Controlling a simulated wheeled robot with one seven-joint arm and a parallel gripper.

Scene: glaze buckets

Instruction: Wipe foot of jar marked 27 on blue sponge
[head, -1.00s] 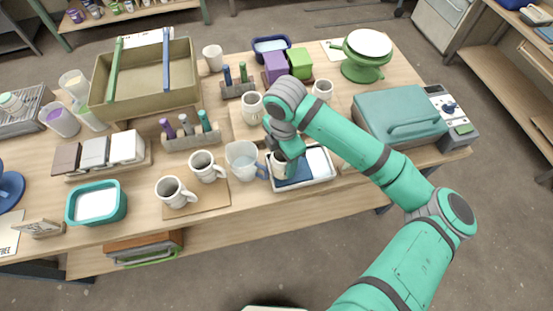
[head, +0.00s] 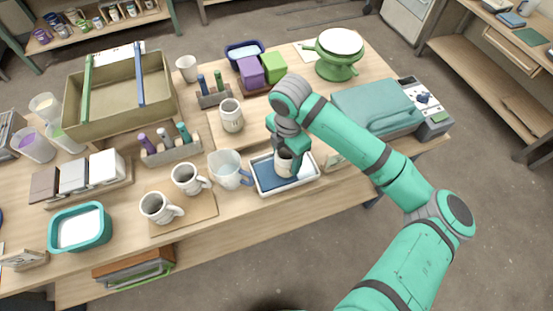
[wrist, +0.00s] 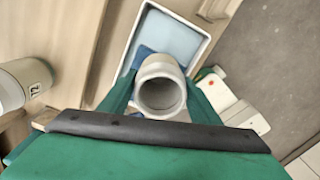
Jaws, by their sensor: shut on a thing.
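My gripper (head: 289,146) is shut on a pale jar (head: 286,163) and holds it upright over the white-rimmed tray (head: 316,172). The blue sponge (head: 267,174) fills the left part of this tray; the jar is near the sponge's right side. In the wrist view, the jar (wrist: 161,84) is between the fingers, its open mouth facing the camera, with a bit of blue sponge (wrist: 143,56) beside it. Its foot is hidden, so I cannot tell whether it touches the sponge. No number shows on the held jar. Another pale jar (head: 231,116) stands on a board behind.
A clear jug (head: 226,168) stands close to the tray's left. Two white mugs (head: 158,207) are on a board further left. A small card stand (head: 335,160) and a teal case (head: 374,108) are to the right. Bare tabletop lies in front of the tray.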

